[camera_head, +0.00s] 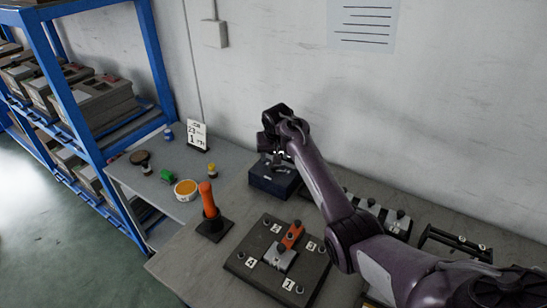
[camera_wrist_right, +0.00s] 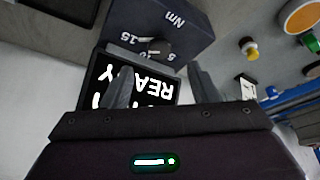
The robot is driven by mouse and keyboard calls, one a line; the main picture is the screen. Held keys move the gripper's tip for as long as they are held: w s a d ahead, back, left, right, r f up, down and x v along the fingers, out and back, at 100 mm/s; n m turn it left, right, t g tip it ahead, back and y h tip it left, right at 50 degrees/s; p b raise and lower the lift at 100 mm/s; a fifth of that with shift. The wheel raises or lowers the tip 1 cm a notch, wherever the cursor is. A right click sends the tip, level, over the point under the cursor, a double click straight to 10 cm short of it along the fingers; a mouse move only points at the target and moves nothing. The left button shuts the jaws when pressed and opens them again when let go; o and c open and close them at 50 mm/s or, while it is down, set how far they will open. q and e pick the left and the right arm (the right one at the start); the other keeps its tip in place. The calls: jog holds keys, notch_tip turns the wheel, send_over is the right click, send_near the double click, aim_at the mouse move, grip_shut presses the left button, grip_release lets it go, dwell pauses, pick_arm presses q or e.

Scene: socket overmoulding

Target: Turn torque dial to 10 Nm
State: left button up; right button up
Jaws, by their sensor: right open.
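The torque unit is a dark blue box (camera_head: 272,181) at the back of the bench, against the wall. In the right wrist view its face (camera_wrist_right: 185,22) shows upside-down markings "5", "10", "15" and "Nm", with a small dark dial (camera_wrist_right: 158,46) beside them. Where the dial points is not clear. A black display (camera_wrist_right: 155,90) reading "READY" is partly hidden behind my fingers. My right gripper (camera_head: 279,155) is just above the box; in the wrist view its open, empty fingers (camera_wrist_right: 163,82) stand either side of the display, apart from the dial. My left gripper is not in view.
An orange-handled tool (camera_head: 209,200) stands upright in front of the box, left of a dark numbered fixture plate (camera_head: 250,262). A tub with orange contents (camera_head: 186,190) and small bottles are on the left bench. Blue shelving (camera_head: 160,60) is at far left.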

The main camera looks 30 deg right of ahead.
aim_at(274, 166)
jog(key=x, duration=0.3)
jog(key=shift+f, duration=0.25)
jog(key=shift+x, duration=1.4)
jog(key=shift+c, duration=0.3)
jog(key=c, duration=0.9)
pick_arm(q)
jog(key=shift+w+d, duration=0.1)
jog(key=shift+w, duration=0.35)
